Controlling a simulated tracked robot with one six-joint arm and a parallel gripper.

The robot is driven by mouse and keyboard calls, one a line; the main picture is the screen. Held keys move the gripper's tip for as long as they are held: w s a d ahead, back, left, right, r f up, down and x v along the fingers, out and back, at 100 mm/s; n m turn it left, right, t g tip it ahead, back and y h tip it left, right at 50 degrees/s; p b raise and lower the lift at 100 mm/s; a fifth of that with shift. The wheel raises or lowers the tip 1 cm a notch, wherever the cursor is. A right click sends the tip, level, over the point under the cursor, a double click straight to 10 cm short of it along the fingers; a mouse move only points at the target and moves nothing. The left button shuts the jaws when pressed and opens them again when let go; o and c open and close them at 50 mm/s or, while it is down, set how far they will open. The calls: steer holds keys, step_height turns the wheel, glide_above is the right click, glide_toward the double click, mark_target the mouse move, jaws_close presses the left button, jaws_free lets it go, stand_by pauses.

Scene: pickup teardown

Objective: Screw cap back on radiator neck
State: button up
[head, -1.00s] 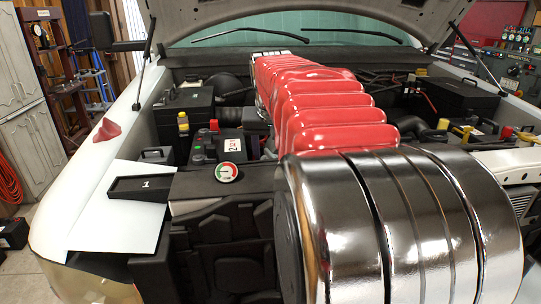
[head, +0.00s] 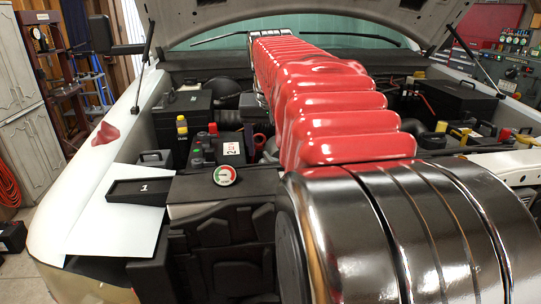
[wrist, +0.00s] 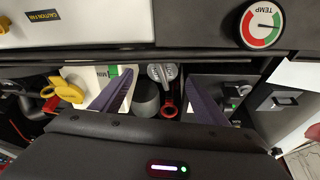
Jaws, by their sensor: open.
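In the wrist view, the two purple fingers of my gripper (wrist: 160,87) stand apart with nothing held between them. A silver-grey cap-like part with a raised bar (wrist: 162,73) shows between the fingers, apart from both. It looks like the radiator cap, but I cannot tell whether it sits on the neck. The radiator neck is not clearly seen. A dark round part (wrist: 147,97) and a red ring handle (wrist: 168,108) lie just below it in the picture.
The TEMP gauge (head: 225,175) sits on the front panel and also shows in the wrist view (wrist: 262,25). A yellow cap (wrist: 68,90) lies left of the fingers. A black tray marked 1 (head: 142,190) rests on the left fender.

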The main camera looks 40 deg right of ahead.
steer(key=v, duration=0.9)
steer(key=shift+s+a, duration=0.1)
stand_by(0.3)
